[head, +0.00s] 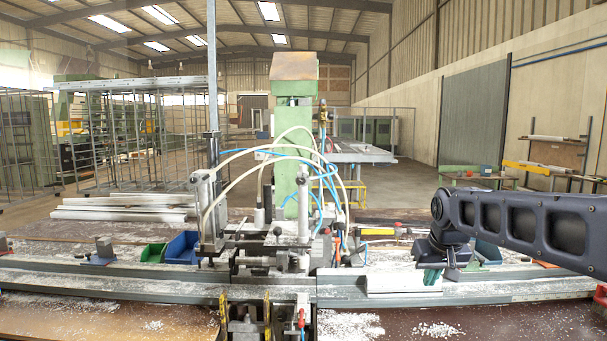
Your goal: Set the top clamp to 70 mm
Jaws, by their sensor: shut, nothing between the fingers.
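The clamp machine (293,120) has a green column and stands at the middle of the bench. Metal clamp units stand on both sides of it, a left one (207,215) on an upright rod and a right one (303,205). I cannot tell which part is the top clamp, and no millimetre scale is readable. My gripper (431,281) hangs at the end of my dark arm, right of the clamps and well apart from them. It points down by a pale profile (405,282) on the bench; I cannot tell whether they touch. It is shut and empty.
White and blue hoses (268,150) arch over the clamps. A green bin (152,253) and a blue bin (184,248) stand left of them. Long metal rails (120,286) run along the bench front. White chips (345,323) litter the brown top. Profiles (125,203) lie stacked at left.

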